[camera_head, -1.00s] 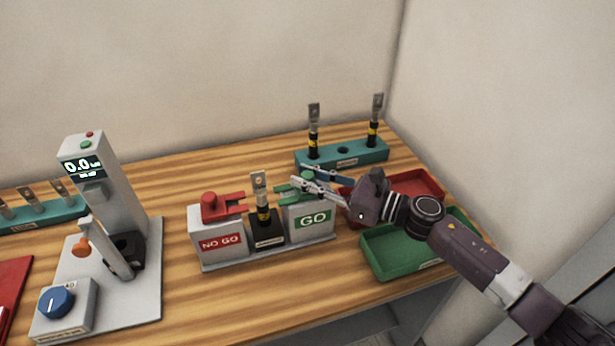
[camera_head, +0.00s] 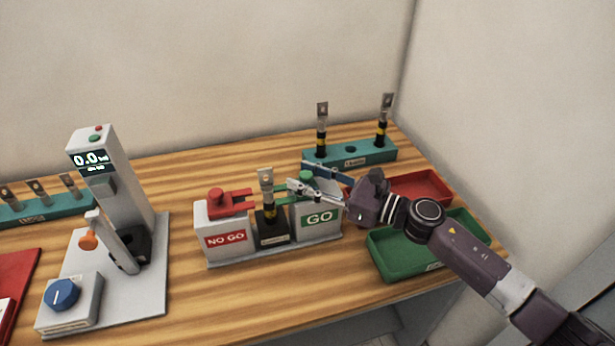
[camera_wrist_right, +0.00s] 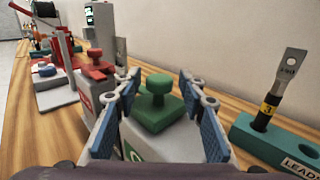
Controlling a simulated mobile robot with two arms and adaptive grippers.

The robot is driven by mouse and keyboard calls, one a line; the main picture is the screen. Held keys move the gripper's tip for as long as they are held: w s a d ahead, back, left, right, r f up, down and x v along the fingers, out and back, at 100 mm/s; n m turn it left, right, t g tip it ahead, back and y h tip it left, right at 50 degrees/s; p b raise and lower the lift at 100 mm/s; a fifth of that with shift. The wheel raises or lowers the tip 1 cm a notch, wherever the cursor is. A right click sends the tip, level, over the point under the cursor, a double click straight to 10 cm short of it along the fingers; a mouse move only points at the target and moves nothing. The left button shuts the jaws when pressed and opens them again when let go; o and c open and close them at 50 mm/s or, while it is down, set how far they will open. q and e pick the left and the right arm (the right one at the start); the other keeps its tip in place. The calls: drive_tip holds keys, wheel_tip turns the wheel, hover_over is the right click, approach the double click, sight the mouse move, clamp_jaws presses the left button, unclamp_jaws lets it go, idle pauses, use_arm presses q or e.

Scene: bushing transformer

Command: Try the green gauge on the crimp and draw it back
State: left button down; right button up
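The green gauge (camera_head: 306,176) sits on the white block marked GO (camera_head: 319,218), its prongs pointing left towards the crimp. The crimped lead (camera_head: 267,205) stands upright in a black holder between the GO and NO GO blocks. The prong tips are close to the lead; I cannot tell whether they touch it. My right gripper (camera_head: 312,180) is at the green gauge. In the right wrist view its open fingers (camera_wrist_right: 160,108) stand on either side of the green knob (camera_wrist_right: 159,86), with gaps on both sides. My left gripper is not in view.
The red gauge (camera_head: 228,202) sits on the NO GO block (camera_head: 226,239). A teal rack (camera_head: 369,154) with two leads stands behind. Green (camera_head: 395,266) and red (camera_head: 440,183) trays lie right. A tester with a display (camera_head: 91,160) stands left. Bare table lies in front.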

drive_tip(key=shift+d, duration=0.15)
drive_tip(key=v, duration=1.1)
drive_tip(key=shift+s+d, duration=0.2)
drive_tip(key=shift+d, duration=0.1)
